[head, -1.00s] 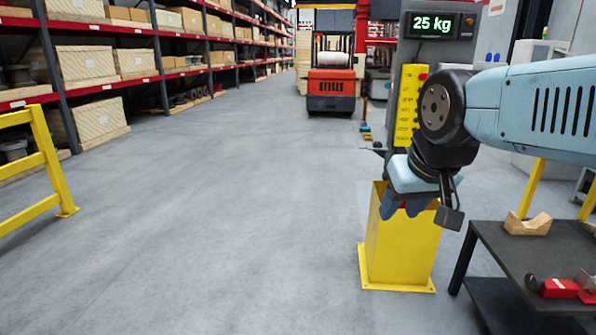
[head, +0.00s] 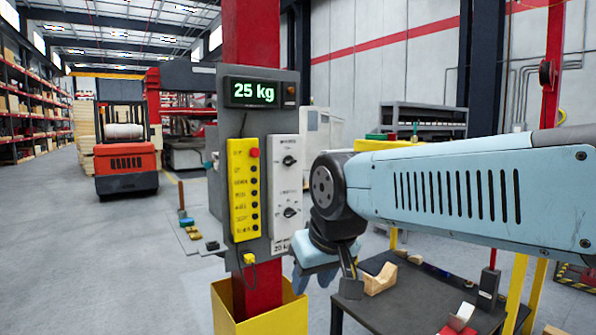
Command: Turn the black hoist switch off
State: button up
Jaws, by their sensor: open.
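A grey control panel (head: 260,120) is fixed to a red column. On its right side is a white switch box (head: 285,190) with two black rotary switches, an upper one (head: 289,160) and a lower one (head: 290,212). Their labels are too small to read, so I cannot tell which is the hoist switch or how each is set. My gripper (head: 314,277) is open, with its light blue fingers pointing down. In the picture it is just below and right of the white box, and I see nothing between the fingers.
A yellow button pendant (head: 243,190) with a red button hangs left of the white box. A lit display (head: 252,93) above reads 25 kg. A yellow bin-like guard (head: 262,318) surrounds the column's foot. A dark table (head: 400,302) with wooden blocks stands at the right.

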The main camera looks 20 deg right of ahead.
aim_at(289, 161)
jog(key=z, duration=0.55)
jog(key=i, duration=1.1)
jog(key=z, duration=0.7)
jog(key=k, duration=0.8)
jog(key=z, duration=0.2)
jog(key=i, duration=0.85)
jog(key=u, duration=0.1)
